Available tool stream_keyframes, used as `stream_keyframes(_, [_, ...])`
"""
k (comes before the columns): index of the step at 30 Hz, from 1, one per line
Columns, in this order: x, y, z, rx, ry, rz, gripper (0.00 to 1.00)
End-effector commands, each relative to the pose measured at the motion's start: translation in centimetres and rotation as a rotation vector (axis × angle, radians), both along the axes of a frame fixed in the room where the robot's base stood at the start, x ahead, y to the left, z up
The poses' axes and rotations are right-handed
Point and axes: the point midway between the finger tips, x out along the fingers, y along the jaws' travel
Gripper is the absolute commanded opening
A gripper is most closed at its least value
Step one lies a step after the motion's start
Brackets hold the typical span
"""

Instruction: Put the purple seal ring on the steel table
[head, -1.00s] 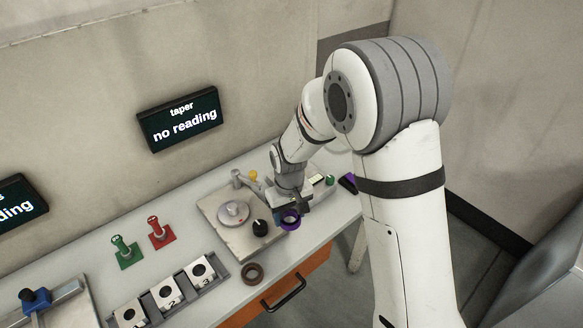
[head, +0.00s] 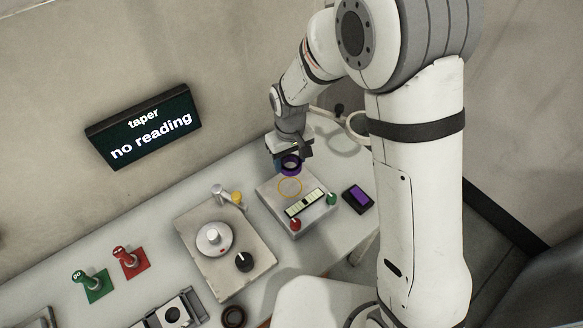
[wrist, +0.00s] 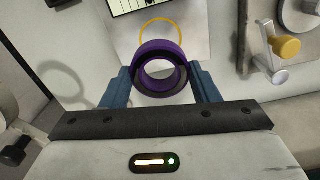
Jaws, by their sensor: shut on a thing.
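The purple seal ring (head: 291,172) is held between the fingers of my gripper (head: 290,158). In the wrist view the purple ring (wrist: 160,48) sits between the blue fingertips (wrist: 160,78), with its dark inner bore showing. The likely steel table is a flat grey block (head: 273,205) with a yellow circle (head: 290,187) marked on its top. The ring appears above the back part of this block, apart from it, near the yellow circle. In the wrist view the yellow circle (wrist: 160,20) shows just beyond the ring.
The block carries a light strip (head: 305,203), a red knob (head: 295,225) and a green knob (head: 331,199). A purple-topped pad (head: 358,197) lies right of it. A plate with a round disc (head: 213,240) stands left. A brown ring (head: 233,316) lies in front. The wall display (head: 145,128) reads "no reading".

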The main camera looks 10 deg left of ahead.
Motion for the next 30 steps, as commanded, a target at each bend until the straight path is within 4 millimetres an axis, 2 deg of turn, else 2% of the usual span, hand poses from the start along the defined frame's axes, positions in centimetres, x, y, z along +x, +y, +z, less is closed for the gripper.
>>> stream_keyframes(9, [-0.3, 0.3, -4.9, -0.001, 0.002, 0.011, 0.31])
stream_keyframes(14, [-0.3, 0.4, -6.2, -0.001, 0.001, 0.012, 0.31])
stream_keyframes(21, [-0.4, 0.4, -10.0, -0.001, 0.002, 0.012, 0.31])
stream_keyframes(30, [-0.4, 0.4, -10.0, 0.000, 0.000, 0.012, 0.31])
